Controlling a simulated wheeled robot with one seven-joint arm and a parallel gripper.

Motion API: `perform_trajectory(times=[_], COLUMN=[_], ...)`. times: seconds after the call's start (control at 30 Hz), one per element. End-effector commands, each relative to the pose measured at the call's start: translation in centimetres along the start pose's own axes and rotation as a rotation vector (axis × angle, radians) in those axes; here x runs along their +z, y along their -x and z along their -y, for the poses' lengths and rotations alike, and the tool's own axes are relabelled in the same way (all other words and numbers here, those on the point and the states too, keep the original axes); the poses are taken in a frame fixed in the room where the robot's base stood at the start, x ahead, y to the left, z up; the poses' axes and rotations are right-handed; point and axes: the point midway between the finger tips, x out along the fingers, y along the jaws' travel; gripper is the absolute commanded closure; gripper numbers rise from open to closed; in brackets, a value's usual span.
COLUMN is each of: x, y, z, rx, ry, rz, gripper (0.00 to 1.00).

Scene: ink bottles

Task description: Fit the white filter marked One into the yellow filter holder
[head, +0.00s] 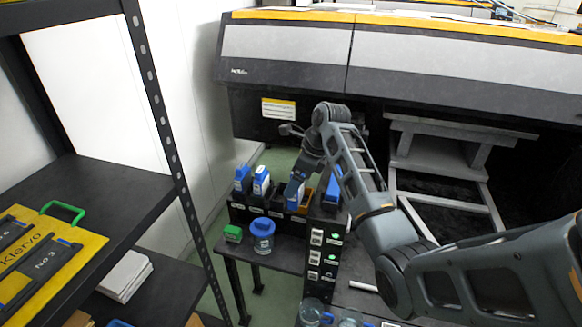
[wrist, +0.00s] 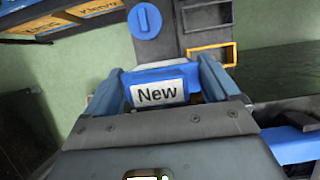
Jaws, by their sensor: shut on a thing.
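My gripper (wrist: 162,82) is shut on a blue object with a white label reading "New" (wrist: 157,94) in the wrist view. In the head view my gripper (head: 295,187) is low over the black rack, and the arm partly hides what it holds. A yellow rectangular frame (wrist: 232,52) stands out on a dark grey panel beyond the held object, to its right; I cannot tell for certain that it is the filter holder. I cannot make out a white filter marked One in either view.
Blue-and-white bottles (head: 261,181) stand in the black rack left of my gripper. A blue round knob (wrist: 145,20) is on the panel. A large printer (head: 290,60) stands behind.

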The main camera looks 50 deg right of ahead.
Motion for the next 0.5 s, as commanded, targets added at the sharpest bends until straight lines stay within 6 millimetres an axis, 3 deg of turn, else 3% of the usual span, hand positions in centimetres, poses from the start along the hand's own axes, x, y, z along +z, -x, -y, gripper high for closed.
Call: perform_trajectory(times=[0.5], x=[-1.2], y=[-2.7], z=[1.9], rx=[-0.003], ry=[-0.001], rz=[0.001], gripper=[0.42])
